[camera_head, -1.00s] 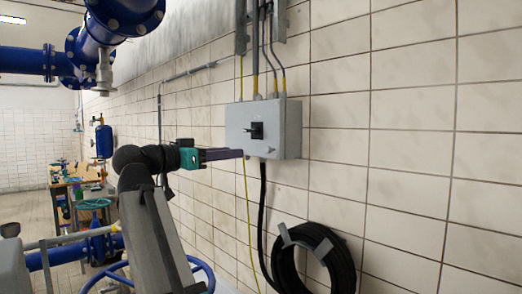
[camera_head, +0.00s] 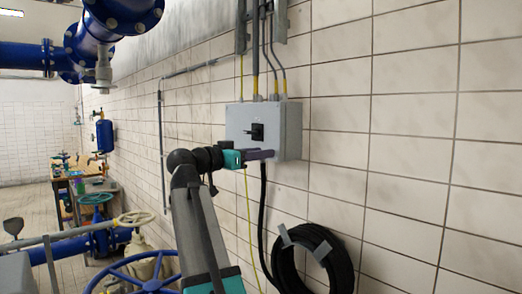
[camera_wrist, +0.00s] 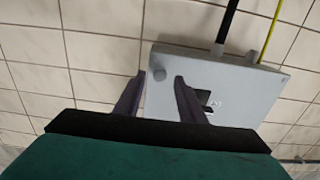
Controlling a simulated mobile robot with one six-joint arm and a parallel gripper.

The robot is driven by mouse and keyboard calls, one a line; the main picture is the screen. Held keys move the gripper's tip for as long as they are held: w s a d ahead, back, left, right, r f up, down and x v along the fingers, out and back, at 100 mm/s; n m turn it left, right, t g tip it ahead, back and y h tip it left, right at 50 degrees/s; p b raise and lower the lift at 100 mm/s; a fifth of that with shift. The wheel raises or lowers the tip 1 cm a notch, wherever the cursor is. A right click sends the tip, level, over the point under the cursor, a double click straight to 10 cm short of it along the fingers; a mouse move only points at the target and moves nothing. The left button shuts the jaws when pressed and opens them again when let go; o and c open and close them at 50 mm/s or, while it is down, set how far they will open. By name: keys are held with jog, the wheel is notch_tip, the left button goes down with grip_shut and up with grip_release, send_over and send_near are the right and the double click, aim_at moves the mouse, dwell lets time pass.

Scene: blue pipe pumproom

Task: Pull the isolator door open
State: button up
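The isolator is a grey wall box (camera_head: 291,130) with a grey front door (camera_head: 238,121) that looks shut. A black rotary switch (camera_head: 257,131) sits on the door and also shows in the wrist view (camera_wrist: 205,98), partly hidden by a finger. My gripper (camera_head: 268,154) is at the lower part of the box front. In the wrist view my gripper (camera_wrist: 159,76) is open, its two dark fingers apart. A small round grey knob (camera_wrist: 158,73) near the door's edge lies between the fingertips. I see gaps at both sides of it; contact cannot be told.
Conduits (camera_head: 256,60) enter the box from above. A black cable (camera_head: 263,210) and a yellow-green wire (camera_head: 250,225) hang below. A coiled black hose (camera_head: 330,260) hangs lower right. Blue pipes (camera_head: 110,25) and a blue valve wheel (camera_head: 150,275) are at left. The wall right of the box is bare.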

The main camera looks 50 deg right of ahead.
jog(key=shift+d, duration=0.6)
jog(key=shift+c, duration=0.2)
grip_shut()
jog(key=shift+a, duration=0.15)
